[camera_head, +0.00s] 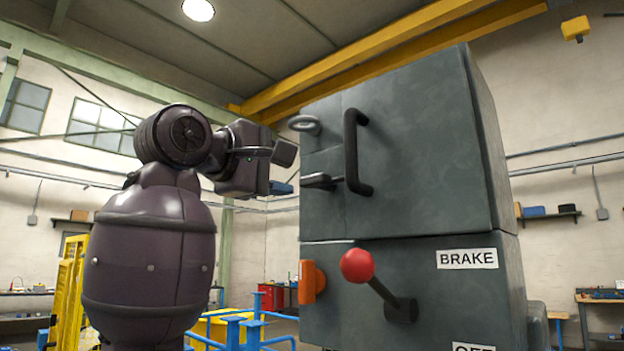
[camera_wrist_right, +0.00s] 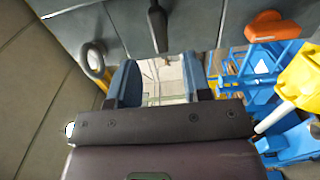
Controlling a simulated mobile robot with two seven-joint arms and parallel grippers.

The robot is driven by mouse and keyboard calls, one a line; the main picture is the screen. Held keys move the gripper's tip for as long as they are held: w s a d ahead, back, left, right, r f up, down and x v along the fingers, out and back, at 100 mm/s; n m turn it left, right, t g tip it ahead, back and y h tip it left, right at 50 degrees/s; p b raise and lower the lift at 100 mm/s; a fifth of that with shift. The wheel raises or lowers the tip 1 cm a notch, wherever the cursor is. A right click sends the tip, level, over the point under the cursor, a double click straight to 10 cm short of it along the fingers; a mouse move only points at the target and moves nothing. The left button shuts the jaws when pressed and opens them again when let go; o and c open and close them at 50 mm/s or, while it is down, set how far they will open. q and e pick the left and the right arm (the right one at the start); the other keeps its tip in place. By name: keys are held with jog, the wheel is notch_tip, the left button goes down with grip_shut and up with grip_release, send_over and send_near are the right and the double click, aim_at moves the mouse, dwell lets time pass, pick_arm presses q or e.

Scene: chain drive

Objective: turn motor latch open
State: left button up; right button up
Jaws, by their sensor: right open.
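A dark latch (camera_head: 320,181) with a short flat lever sits on the front edge of the upper grey housing (camera_head: 425,150), below a metal ring and beside a black handle. It also shows in the right wrist view as a dark lever (camera_wrist_right: 157,28), beyond the fingers at the top. My right gripper (camera_head: 284,170) is open and empty, a little left of the latch in the head view. Its blue fingers (camera_wrist_right: 160,78) are spread in the wrist view, and the latch lies outside them. My left gripper is not in view.
A metal ring (camera_head: 305,124) and a black handle (camera_head: 356,152) stick out from the upper housing. Below are an orange knob (camera_head: 311,281) and a red-balled brake lever (camera_head: 357,265). Blue railings (camera_head: 240,330) stand behind. The space left of the housing holds my arm.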

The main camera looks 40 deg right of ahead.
aim_at(310, 180)
pick_arm(q)
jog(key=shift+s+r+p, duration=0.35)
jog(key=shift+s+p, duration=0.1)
jog(key=shift+p, duration=0.3)
pick_arm(e)
jog(key=d, duration=0.8)
jog(key=shift+w, duration=0.25)
jog(key=shift+a, duration=0.1)
jog(key=shift+c, duration=0.2)
grip_shut()
